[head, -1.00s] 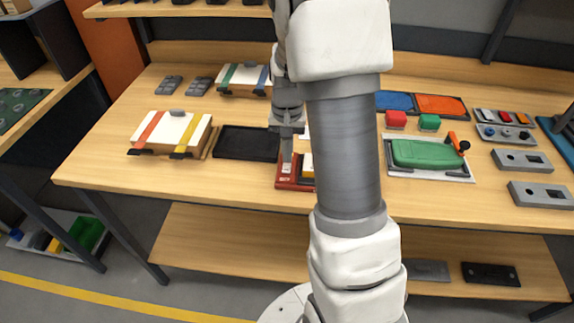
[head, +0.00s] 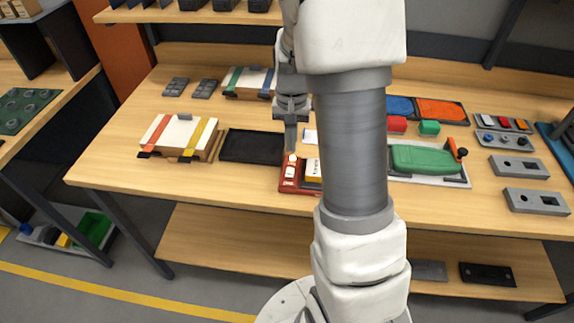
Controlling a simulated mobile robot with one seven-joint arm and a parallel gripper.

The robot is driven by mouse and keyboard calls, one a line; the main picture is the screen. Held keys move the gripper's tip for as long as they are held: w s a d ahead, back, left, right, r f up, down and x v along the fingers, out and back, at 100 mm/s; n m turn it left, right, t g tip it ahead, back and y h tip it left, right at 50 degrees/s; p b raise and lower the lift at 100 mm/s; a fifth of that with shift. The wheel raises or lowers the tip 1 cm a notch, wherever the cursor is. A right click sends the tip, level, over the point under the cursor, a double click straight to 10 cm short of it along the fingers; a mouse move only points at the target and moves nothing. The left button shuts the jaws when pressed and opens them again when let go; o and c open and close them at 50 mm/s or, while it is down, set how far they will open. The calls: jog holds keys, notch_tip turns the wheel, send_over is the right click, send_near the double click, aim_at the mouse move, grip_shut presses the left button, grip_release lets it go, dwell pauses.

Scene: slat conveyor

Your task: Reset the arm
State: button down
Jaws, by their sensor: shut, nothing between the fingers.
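My gripper (head: 291,145) shows in the head view just left of my arm's thick grey link. It points down with its fingers together and empty. Its tips hang above the back left corner of a red tray (head: 288,186), apart from it as far as I can see. The tray holds a white piece (head: 291,166) at its left and a yellow and white block (head: 313,169) at its right. My arm hides the right part of the tray and the bench behind it.
A black tray (head: 252,147) lies left of the gripper. A strapped white-topped box (head: 178,134) stands further left, another (head: 249,81) behind. Right of my arm are a green clamped part (head: 424,158), blue and orange trays (head: 442,109) and grey blocks (head: 518,166). The bench's front left is clear.

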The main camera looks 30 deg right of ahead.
jog(key=s+a+r+n+t, duration=0.2)
jog(key=s+a+r, duration=0.4)
jog(key=s+r, duration=0.3)
jog(key=s+a+r+n+t, duration=0.3)
jog(key=s+a+r, duration=0.3)
jog(key=s+r, duration=0.3)
jog(key=shift+s+a+r+n+t, duration=0.25)
jog(key=shift+s+n+t, duration=0.1)
jog(key=shift+n, duration=0.55)
